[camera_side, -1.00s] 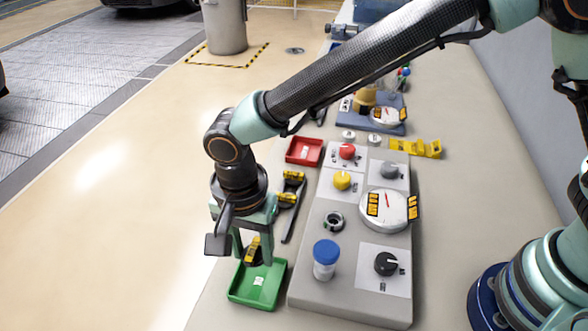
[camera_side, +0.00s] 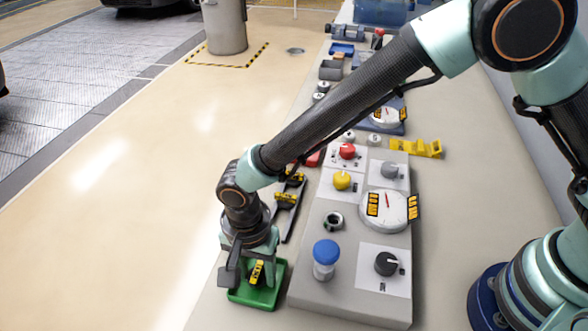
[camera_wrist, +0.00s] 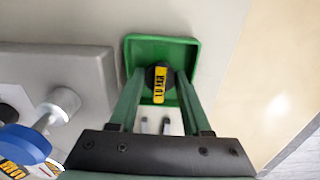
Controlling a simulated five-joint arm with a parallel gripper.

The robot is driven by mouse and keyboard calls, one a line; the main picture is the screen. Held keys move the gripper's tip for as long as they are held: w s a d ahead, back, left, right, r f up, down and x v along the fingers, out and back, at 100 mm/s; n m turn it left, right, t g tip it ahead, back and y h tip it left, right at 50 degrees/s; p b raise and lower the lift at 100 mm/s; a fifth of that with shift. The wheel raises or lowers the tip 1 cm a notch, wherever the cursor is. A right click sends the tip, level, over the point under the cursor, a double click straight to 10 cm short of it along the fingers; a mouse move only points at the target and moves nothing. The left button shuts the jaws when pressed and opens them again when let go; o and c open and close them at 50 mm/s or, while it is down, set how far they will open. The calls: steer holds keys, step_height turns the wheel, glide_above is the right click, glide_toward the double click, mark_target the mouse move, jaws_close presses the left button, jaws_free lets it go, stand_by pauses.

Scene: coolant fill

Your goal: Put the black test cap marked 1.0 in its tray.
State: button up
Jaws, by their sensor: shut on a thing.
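The black test cap (camera_side: 257,272) has a yellow label; its mark is too small to read surely in the side view. In the wrist view the cap (camera_wrist: 158,82) sits between my fingers, over the floor of the green tray. My gripper (camera_side: 258,280) is shut on the cap, with the fingertips down inside the green tray (camera_side: 236,298). The tray rim (camera_wrist: 196,42) also shows around the cap in the wrist view. I cannot tell whether the cap touches the tray floor.
A grey panel (camera_side: 310,290) stands right of the tray, with a blue-capped filler (camera_side: 326,252), knobs and a round gauge (camera_side: 386,208). A black holder (camera_side: 287,222) with yellow-labelled caps lies behind my gripper. A red tray (camera_side: 315,159) is mostly hidden by my arm.

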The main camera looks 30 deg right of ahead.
mark_target(256, 272)
steer(key=o, duration=0.9)
step_height(256, 272, up, 12)
steer(key=w+d+r+n+t+y, duration=0.1)
steer(key=w+d+r+n, duration=0.1)
steer(key=d+r, duration=0.45)
steer(key=w+d+r+n+t, duration=0.1)
steer(key=w+d+r, duration=0.2)
steer(key=d, duration=0.6)
steer(key=s+d+n+t, duration=0.1)
steer(key=s+d+n, duration=0.1)
steer(key=d, duration=0.4)
steer(key=s+d+r+n+t, duration=0.1)
steer(key=s+d+n, duration=0.1)
steer(key=d, duration=0.4)
steer(key=s+d+r+n+t, duration=0.1)
steer(key=s+d+n, duration=0.1)
steer(key=d, duration=0.4)
steer(key=shift+s+d+r+t+h, duration=0.25)
steer(key=shift+d+t+h, duration=0.15)
